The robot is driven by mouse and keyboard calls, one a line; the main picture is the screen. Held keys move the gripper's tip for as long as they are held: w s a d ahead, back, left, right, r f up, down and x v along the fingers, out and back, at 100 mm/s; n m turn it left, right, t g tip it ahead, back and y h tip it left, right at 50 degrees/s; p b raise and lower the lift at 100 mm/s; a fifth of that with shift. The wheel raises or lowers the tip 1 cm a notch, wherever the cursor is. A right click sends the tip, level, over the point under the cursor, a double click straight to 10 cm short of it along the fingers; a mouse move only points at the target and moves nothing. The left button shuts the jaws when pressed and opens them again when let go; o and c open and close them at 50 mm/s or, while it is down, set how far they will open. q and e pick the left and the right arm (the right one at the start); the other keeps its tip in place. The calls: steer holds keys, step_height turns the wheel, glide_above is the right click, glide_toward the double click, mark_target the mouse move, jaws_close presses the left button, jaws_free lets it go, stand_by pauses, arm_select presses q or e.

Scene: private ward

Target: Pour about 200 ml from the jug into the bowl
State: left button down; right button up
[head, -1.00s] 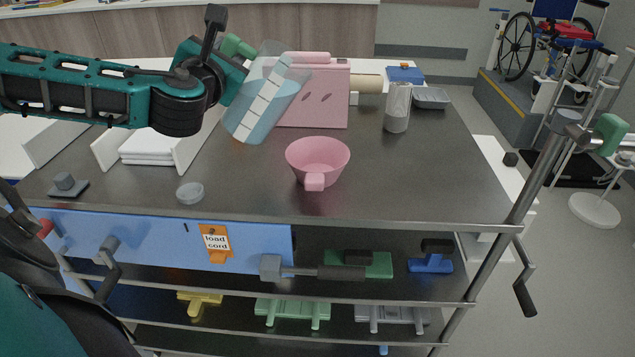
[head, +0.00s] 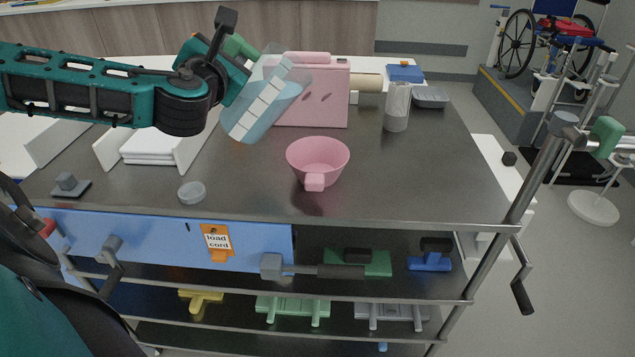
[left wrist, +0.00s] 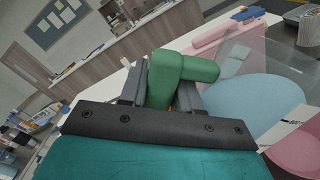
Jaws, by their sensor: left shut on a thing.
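The clear jug (head: 268,98), with light blue liquid and white marks, is held above the table, tilted with its mouth to the upper right. My left gripper (head: 236,58) is shut on its green handle (head: 240,46). In the left wrist view my gripper (left wrist: 165,98) has the green handle (left wrist: 185,68) between its fingers, and the blue liquid (left wrist: 255,103) shows beyond. The pink bowl (head: 318,155), with a stub handle towards me, stands on the table, right of and below the jug. No stream of liquid shows. My right gripper is not in view.
A pink box-like case (head: 325,95) stands just behind the jug. A small clear dish (head: 191,192) is at the front left. The metal tabletop (head: 430,180) right of the bowl is bare.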

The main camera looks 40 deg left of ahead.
arm_select(q)
steer(key=shift+w+d+r+m+p, duration=0.15)
steer(key=shift+d+r+m+p, duration=0.15)
steer(key=shift+m, duration=0.4)
stand_by(0.5)
steer(key=shift+w, duration=0.1)
steer(key=shift+d+m, duration=0.2)
steer(key=shift+m, duration=0.2)
steer(key=shift+w+d, duration=0.1)
stand_by(1.1)
steer(key=shift+m, duration=0.4)
steer(key=shift+w+d, duration=0.1)
steer(key=shift+d, duration=0.05)
stand_by(0.5)
steer(key=shift+w+d+m, duration=0.1)
steer(key=shift+m, duration=0.2)
steer(key=shift+w+d+m, duration=0.1)
steer(key=shift+d+m, duration=0.1)
steer(key=shift+m, duration=0.1)
stand_by(1.7)
